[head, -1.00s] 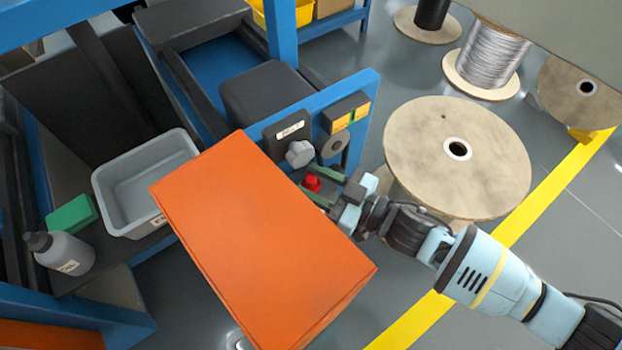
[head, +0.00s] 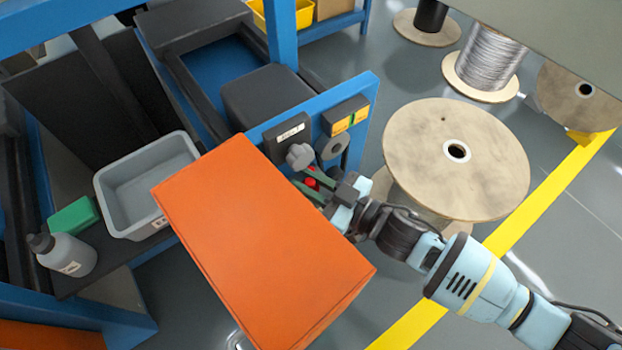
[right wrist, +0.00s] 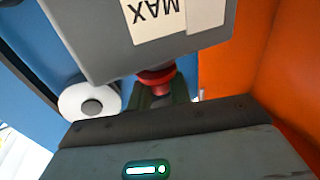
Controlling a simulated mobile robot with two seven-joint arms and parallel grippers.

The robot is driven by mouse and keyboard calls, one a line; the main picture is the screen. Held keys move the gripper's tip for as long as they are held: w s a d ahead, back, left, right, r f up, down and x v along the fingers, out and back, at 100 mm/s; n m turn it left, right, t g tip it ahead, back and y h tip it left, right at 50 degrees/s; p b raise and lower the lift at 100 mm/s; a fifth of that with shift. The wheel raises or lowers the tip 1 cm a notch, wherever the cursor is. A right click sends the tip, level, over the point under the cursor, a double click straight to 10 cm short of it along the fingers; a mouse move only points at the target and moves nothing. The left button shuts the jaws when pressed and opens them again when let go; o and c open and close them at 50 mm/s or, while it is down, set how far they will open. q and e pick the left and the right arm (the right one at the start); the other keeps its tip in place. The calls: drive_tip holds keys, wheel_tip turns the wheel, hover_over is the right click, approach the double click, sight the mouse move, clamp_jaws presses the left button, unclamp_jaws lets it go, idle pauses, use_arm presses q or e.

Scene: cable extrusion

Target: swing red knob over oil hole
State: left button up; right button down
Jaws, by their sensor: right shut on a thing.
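The small red knob (head: 311,183) sits low on the blue machine frame, beside the edge of a large orange panel. It also shows in the right wrist view (right wrist: 156,76), partly hidden under a grey block. My right gripper (head: 313,184) reaches in from the right, with its green fingers on either side of the red knob. It is shut on the knob. In the right wrist view the gripper's dark body fills the bottom and its fingertips are partly hidden. I cannot make out the oil hole. My left gripper is not in view.
The orange panel (head: 255,240) stands close to the left of my right gripper. A grey knob (head: 299,156) and a round grey disc (head: 333,147) sit just above. A large wooden spool (head: 420,150) stands to the right. A grey bin (head: 145,185) is at left.

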drive_tip(key=shift+a+r+m+t+h+p, duration=0.15)
drive_tip(key=shift+a+m+t+h+p, duration=0.25)
drive_tip(key=shift+m+t+p, duration=0.15)
drive_tip(key=shift+m+t+h, duration=0.45)
drive_tip(key=shift+t+h, duration=0.05)
drive_tip(key=shift+t, duration=0.15)
drive_tip(key=c, duration=1.3)
unclamp_jaws()
drive_tip(key=shift+c, duration=0.2)
drive_tip(key=p+v, duration=0.3)
drive_tip(key=v, duration=0.4)
drive_tip(key=shift+s+d, duration=0.25)
drive_tip(key=shift+s, duration=0.05)
